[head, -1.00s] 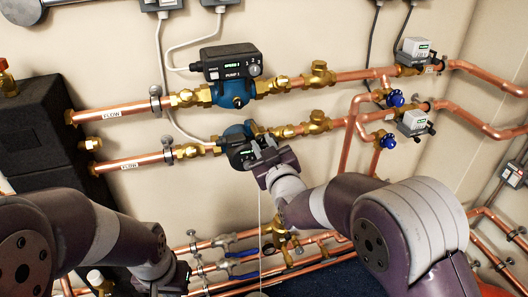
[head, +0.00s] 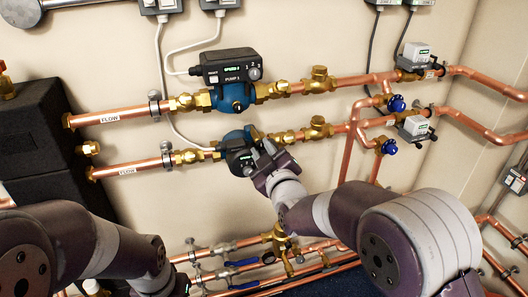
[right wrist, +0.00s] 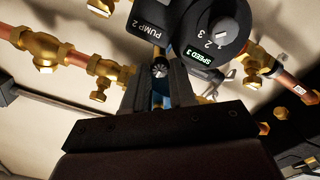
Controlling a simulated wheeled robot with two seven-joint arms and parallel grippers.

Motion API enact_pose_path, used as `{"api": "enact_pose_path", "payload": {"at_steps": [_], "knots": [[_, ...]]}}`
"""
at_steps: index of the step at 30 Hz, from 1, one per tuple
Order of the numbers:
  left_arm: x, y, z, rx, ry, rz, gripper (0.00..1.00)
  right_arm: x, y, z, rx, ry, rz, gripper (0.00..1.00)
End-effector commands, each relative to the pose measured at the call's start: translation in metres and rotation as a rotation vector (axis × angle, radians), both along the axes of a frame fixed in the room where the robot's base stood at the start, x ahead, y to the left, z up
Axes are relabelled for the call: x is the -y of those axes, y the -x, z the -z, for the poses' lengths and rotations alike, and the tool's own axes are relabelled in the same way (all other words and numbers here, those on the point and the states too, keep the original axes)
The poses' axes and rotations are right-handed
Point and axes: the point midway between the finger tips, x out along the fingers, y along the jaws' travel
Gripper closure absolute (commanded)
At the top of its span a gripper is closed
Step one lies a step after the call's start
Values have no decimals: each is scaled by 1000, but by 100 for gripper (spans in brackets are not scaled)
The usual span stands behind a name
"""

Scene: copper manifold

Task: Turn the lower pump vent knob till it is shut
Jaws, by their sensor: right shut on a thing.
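The lower pump (head: 238,150) is a blue body with a black control head on the lower copper pipe. In the right wrist view its control head (right wrist: 215,35) reads PUMP 2 and SPEED 3. The vent knob (right wrist: 159,71), small, round and silver with dark marks, is between my right fingertips. My right gripper (right wrist: 158,82) is shut on it from below in that view. In the head view my right gripper (head: 262,160) covers the front right of the lower pump and hides the knob. My left gripper (head: 180,284) is at the bottom edge, mostly cut off.
The upper pump (head: 232,85) sits just above on a parallel copper pipe. Brass valves (head: 318,127) and blue handwheels (head: 389,146) are to the right. A black block (head: 35,135) stands at left. More copper pipes with lever valves (head: 240,264) run below.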

Motion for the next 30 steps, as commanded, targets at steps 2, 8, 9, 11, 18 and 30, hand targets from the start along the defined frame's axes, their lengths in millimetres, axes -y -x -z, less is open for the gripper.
{"api": "enact_pose_path", "payload": {"at_steps": [2, 8, 9, 11, 18, 30], "knots": [[0, 0, 0, 0, 0, 0, 100, 0, 0, 1, -2, 2, -1, 100], [0, 0, 0, 0, 0, 0, 100, 0, 0, 1, -1, 0, 0, 49], [0, 0, 0, 0, 0, 0, 100, 0, 0, 0, -1, 0, -1, 49], [0, 0, 0, 0, 0, 0, 100, 0, 0, 0, -1, 0, -1, 49], [0, 0, 2, 0, 0, 0, 100, 3, 9, 0, 0, -1, -1, 49], [0, 0, 4, 0, 0, 0, 100, 33, 103, -1, -2, -1, 0, 49]]}}
